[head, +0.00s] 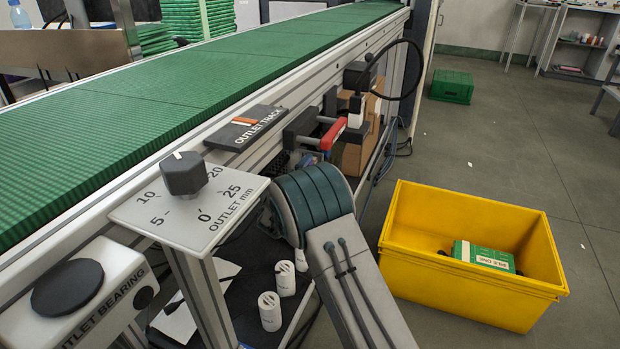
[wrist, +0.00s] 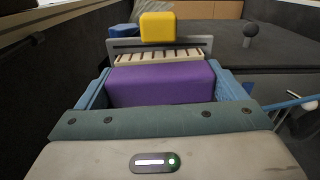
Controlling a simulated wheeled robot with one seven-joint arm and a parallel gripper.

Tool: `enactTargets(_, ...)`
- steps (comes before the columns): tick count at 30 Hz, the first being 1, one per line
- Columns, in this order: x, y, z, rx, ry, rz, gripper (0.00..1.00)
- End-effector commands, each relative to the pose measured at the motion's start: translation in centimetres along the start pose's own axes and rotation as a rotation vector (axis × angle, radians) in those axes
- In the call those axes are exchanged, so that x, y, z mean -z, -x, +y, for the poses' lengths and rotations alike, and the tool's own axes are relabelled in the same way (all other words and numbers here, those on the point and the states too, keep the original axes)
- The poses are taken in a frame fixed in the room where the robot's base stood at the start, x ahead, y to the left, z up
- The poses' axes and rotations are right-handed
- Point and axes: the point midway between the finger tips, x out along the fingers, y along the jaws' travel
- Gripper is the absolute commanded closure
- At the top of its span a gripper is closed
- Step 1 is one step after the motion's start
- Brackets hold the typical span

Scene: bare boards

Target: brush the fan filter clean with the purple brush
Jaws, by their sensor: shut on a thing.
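In the wrist view the purple brush (wrist: 160,84) sits between the two blue fingers of my gripper (wrist: 161,78), which is shut on it. Just beyond the purple body is a beige ribbed strip (wrist: 158,57) against a grey upright plate (wrist: 195,43). I cannot tell whether the strip is the brush's bristles or part of the fan filter, or whether brush and plate touch. A yellow block (wrist: 158,27) shows above the plate. In the head view my arm reaches down beside the conveyor frame; my gripper and the brush are hidden there.
A green conveyor (head: 210,75) runs along the left, with an outlet scale plate (head: 190,215) and a red-handled clamp (head: 330,135) on its side. White cylinders (head: 270,311) stand below. A yellow crate (head: 470,295) holding a green box (head: 483,256) stands right. Floor beyond is mostly clear.

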Motion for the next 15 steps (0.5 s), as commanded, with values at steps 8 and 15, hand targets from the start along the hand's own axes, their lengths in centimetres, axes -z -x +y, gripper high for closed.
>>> enactTargets(8,0.8,-0.2,0.1,-0.001,0.0,-0.002,0.37)
enactTargets(15,1.9,-0.1,0.2,-0.003,-0.002,-0.002,0.37)
